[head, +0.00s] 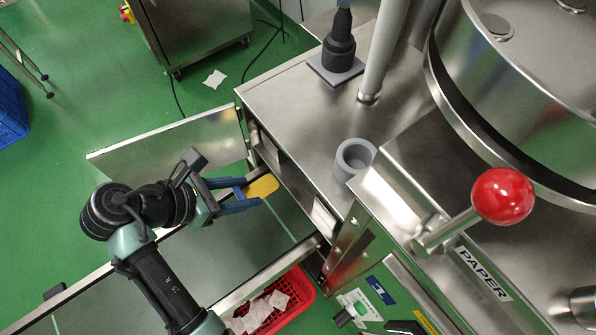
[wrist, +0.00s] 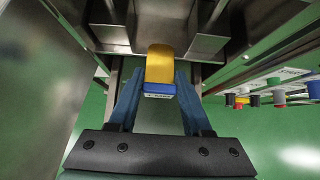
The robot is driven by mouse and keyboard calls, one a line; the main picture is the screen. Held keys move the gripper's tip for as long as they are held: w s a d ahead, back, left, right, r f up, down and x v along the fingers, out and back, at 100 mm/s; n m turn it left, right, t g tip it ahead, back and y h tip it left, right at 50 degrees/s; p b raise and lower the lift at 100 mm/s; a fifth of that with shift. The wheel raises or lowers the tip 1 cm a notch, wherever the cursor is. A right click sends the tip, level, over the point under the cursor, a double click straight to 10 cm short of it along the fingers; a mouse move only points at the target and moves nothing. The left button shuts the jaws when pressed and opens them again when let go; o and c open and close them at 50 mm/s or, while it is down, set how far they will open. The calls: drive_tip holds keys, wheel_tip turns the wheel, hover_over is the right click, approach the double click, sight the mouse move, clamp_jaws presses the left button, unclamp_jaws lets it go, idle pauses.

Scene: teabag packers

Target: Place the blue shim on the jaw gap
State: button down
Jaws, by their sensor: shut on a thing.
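My gripper (wrist: 160,86) has blue fingers and is shut on a small blue block with a pale label, which I take as the blue shim (wrist: 158,88). A yellow block (wrist: 160,62) sits directly beyond it; I cannot tell if the two are joined. In the head view my gripper (head: 250,196) is at the side of the steel machine, with the yellow block (head: 263,187) at its fingertips. In the wrist view, metal brackets stand left (wrist: 108,38) and right (wrist: 207,45) of the yellow block, with a gap between them. Whether anything touches them is unclear.
The steel machine top (head: 300,105) holds a grey cup (head: 354,158) and a red-ball lever (head: 502,196). A red basket (head: 300,287) with white packets is below. Coloured knobs (wrist: 279,96) show at right in the wrist view.

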drive_tip(key=w+d, duration=0.7)
drive_tip(key=d, duration=0.2)
drive_tip(key=shift+w+d+f+b, duration=0.15)
drive_tip(key=shift+f+b, duration=0.25)
drive_tip(key=shift+f, duration=0.8)
drive_tip(key=shift+s+d+f+b, duration=0.15)
drive_tip(key=shift+f+b, duration=0.25)
drive_tip(key=shift+f, duration=0.8)
drive_tip(key=shift+w+d+f+b, duration=0.2)
drive_tip(key=shift+f+b, duration=0.2)
drive_tip(key=shift+f, duration=0.8)
